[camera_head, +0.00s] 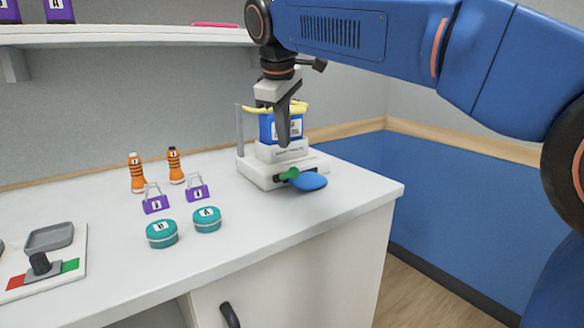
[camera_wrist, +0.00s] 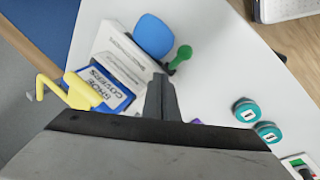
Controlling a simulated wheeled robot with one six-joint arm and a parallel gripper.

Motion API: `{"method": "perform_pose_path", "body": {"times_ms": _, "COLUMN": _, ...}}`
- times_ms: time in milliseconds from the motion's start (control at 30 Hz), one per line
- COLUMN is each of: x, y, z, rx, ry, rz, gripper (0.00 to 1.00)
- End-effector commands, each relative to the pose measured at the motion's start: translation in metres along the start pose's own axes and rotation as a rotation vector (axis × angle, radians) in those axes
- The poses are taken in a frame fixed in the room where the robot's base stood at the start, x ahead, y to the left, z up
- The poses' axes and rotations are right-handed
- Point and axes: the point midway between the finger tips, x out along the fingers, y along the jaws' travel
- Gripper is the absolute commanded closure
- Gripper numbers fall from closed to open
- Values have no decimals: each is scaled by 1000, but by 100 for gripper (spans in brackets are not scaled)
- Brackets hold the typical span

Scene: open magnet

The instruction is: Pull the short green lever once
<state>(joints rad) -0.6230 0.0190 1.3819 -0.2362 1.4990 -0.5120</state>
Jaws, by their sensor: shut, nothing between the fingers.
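The short green lever (camera_head: 289,174) sticks out from the front of a white device (camera_head: 262,173) on the counter, beside a blue oval paddle (camera_head: 310,181). In the wrist view the green lever (camera_wrist: 183,54) has a round knob and lies beside the blue paddle (camera_wrist: 153,36). My gripper (camera_head: 284,143) is shut and empty, pointing down above the device, in front of its blue box. It is apart from the lever. In the wrist view my gripper (camera_wrist: 161,82) points toward the lever, with a gap between them.
A blue box (camera_head: 268,128) with yellow parts (camera_head: 262,109) stands on the device. To the left are teal tins (camera_head: 207,219), purple padlocks (camera_head: 198,193), orange bottles (camera_head: 174,166) and a switch panel (camera_head: 70,268). A shelf (camera_head: 120,35) hangs above. The counter right of the device is clear.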

Motion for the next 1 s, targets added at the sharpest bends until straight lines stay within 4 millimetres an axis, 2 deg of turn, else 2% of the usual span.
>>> {"method": "perform_pose_path", "body": {"times_ms": 300, "x": -13, "y": 10, "z": -10, "rx": 1, "ry": 0, "rz": 0, "gripper": 100}}
{"method": "perform_pose_path", "body": {"times_ms": 900, "x": -14, "y": 10, "z": -10, "rx": 1, "ry": -1, "rz": 0, "gripper": 100}}
{"method": "perform_pose_path", "body": {"times_ms": 1000, "x": -13, "y": 11, "z": -3, "rx": 13, "ry": 1, "rz": -1, "gripper": 100}}
